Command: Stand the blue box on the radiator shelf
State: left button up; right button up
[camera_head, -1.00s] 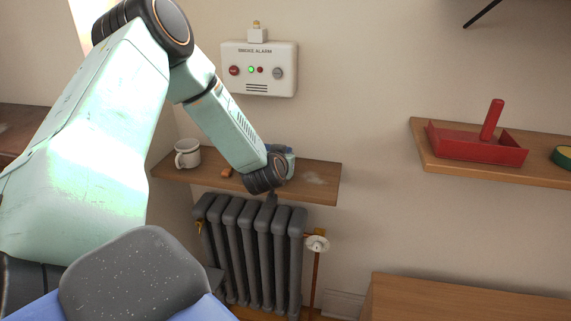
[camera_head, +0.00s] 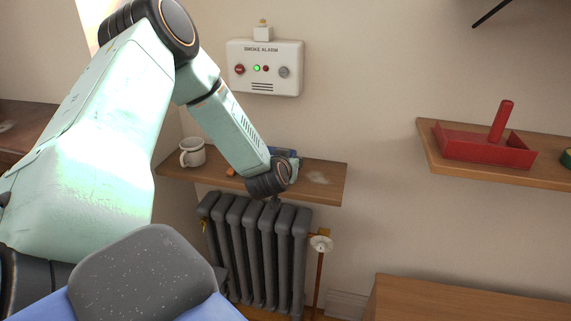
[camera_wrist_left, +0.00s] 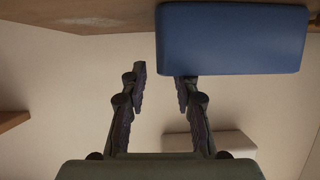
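The radiator shelf (camera_head: 328,184) is a wooden board above the grey radiator. The blue box (camera_head: 285,152) shows only as a sliver behind my left wrist in the head view. In the left wrist view the blue box (camera_wrist_left: 232,40) is a plain blue block against the wooden board, at the top right. My left gripper (camera_wrist_left: 160,73) is open and empty. Its right fingertip overlaps the box's lower left corner in the picture; whether they touch I cannot tell. In the head view my left fingers are hidden behind the wrist. My right gripper is not in view.
A white mug (camera_head: 192,152) and a small orange item (camera_head: 231,172) are on the shelf's left part. Its right end is clear. A smoke alarm (camera_head: 264,68) hangs above. The radiator (camera_head: 258,250) stands below. A red tray (camera_head: 487,147) is on another shelf at right.

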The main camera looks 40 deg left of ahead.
pick_arm(q)
jog(key=p+v, duration=0.3)
jog(key=v, duration=0.7)
jog(key=s+d+f+m+g+h, duration=0.45)
jog(key=s+d+f, duration=0.55)
jog(key=d+f, duration=0.4)
jog(key=s+d+f+g+h, duration=0.1)
jog(key=s+d+f+g, duration=0.2)
jog(key=s, duration=0.7)
jog(key=s+d+f+g+h, duration=0.1)
jog(key=s+d+f+g, duration=0.3)
jog(key=s, duration=0.6)
jog(key=shift+d+f+m, duration=0.25)
jog(key=shift+d+m, duration=0.2)
jog(key=shift+d, duration=0.25)
jog(key=shift+s, duration=0.1)
notch_tip(320, 180, down, 8)
jog(key=b, duration=0.8)
